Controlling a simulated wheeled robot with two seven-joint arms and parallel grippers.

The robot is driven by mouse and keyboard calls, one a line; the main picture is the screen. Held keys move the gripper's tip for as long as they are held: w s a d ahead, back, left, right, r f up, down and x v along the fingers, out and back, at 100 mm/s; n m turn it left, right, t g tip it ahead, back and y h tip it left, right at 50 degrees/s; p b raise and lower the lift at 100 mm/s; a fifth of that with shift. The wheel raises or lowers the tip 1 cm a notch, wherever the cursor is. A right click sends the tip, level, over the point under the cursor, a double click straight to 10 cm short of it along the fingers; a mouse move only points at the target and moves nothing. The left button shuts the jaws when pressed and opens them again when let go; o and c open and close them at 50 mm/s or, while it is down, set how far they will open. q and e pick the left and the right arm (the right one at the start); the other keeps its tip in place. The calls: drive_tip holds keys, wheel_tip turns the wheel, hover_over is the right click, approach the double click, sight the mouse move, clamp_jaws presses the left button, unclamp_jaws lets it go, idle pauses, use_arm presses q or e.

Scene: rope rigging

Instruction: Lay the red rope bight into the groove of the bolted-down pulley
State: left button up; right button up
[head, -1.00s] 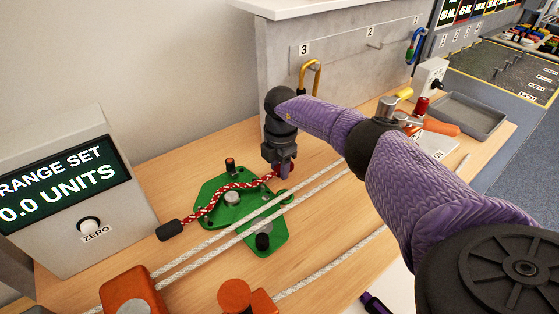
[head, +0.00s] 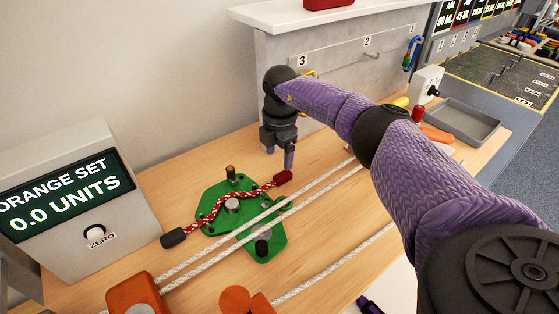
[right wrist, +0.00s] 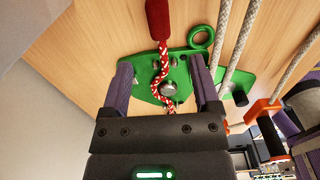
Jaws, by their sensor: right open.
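The red-and-white rope (head: 250,191) lies across the green pulley plate (head: 272,243), from a black end (head: 173,238) to a red end (head: 283,178). It bends around the far side of the silver pulley hub (head: 232,206). It also shows curving beside the hub (right wrist: 168,89) in the right wrist view. I cannot tell whether it sits down in the groove. My right gripper (head: 285,164) is open and empty, above and beyond the rope's red end. A small dark purple piece at the bottom edge may be my left gripper (head: 371,304); its jaws are unclear.
White ropes (head: 315,186) run across the near side of the plate to an orange block (head: 133,296). A black peg (head: 230,171) stands at the plate's far edge. A grey display box (head: 90,210) stands left. A grey panel (head: 345,85) rises behind.

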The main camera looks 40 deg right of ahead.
drive_tip(key=shift+r, duration=1.35)
